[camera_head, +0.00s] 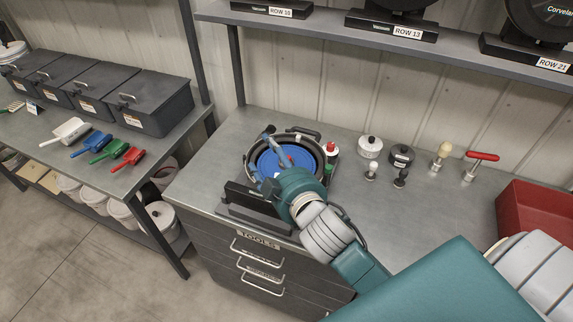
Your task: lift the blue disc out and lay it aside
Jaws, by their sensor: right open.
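The blue disc (298,156) lies inside the round black seed meter housing (317,150) on the metal workbench. My right gripper (263,154) is over the housing, its fingers spread above the disc. It is open, and I cannot tell whether a finger touches the disc. The gripper and wrist cover the disc's lower right part. My left gripper is not in view.
A black stand (255,198) is at the bench's front edge. Small pots, knobs and a red-handled tool (482,156) stand to the right, before a red bin (535,215). Coloured scoops (90,144) and black boxes lie on the left bench. The bench's middle right is clear.

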